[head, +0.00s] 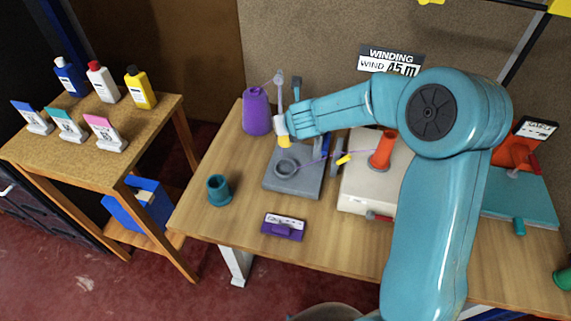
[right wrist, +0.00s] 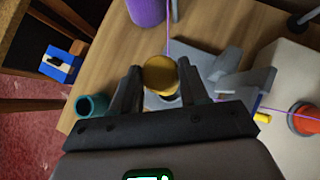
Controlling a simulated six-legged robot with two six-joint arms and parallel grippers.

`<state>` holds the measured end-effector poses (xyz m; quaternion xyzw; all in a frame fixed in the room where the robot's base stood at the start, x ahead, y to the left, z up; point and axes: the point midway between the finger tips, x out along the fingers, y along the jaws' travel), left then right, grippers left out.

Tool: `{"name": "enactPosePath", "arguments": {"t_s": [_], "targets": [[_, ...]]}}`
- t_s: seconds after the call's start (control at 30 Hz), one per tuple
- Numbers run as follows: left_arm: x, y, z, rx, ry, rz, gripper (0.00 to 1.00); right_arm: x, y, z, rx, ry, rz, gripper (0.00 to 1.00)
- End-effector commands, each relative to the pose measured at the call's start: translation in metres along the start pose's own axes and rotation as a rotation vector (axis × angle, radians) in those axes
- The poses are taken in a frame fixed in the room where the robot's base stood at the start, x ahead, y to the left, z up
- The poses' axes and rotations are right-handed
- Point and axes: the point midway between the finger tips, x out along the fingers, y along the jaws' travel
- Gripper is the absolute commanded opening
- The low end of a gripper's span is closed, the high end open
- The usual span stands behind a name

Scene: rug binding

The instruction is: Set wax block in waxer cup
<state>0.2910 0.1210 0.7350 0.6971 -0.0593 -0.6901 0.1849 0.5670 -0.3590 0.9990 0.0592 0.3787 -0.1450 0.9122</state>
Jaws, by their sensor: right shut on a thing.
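The wax block (head: 284,142) is a small amber-yellow round piece. It also shows in the right wrist view (right wrist: 160,73), between the two dark fingers of my right gripper (right wrist: 168,92). My right gripper (head: 283,130) is shut on it and holds it above the back left part of the waxer. The waxer is a grey flat base (head: 298,186) with a round grey cup (head: 286,167) on its left side. In the head view the block is apart from the cup, behind and above it. In the wrist view the block and fingers mostly hide the cup. My left gripper is not in view.
A purple thread cone (head: 257,112) stands behind left, and a purple thread crosses the waxer. A teal cup (head: 219,190) and a purple labelled holder (head: 284,226) stand in front. A cream machine (head: 362,180) with an orange spool (head: 382,150) is to the right.

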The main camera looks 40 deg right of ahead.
Motion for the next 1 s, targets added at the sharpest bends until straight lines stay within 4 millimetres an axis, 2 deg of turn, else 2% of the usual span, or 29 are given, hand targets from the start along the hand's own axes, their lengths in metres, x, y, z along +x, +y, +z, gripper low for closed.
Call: {"name": "enactPosePath", "arguments": {"t_s": [0.03,0.13,0.27,0.43,0.6,0.7,1.0], "targets": [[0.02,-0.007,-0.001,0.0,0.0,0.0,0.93,0.019,0.0,-0.019,-0.001,0.002,0.0,0.12],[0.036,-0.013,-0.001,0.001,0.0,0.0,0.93,0.038,0.0,-0.038,-0.001,0.001,0.0,0.12],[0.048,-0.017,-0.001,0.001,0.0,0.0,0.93,0.054,0.001,-0.053,0.0,0.0,0.0,0.12],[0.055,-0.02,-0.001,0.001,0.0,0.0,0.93,0.065,0.001,-0.061,0.001,-0.001,-0.001,0.12],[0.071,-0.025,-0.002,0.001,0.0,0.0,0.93,0.087,0.0,-0.081,0.0,0.0,-0.001,0.12],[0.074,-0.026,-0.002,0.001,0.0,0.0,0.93,0.093,0.001,-0.086,0.001,-0.001,-0.001,0.12],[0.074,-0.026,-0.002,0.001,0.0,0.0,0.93,0.092,0.001,-0.086,0.001,-0.001,0.0,0.12]]}}
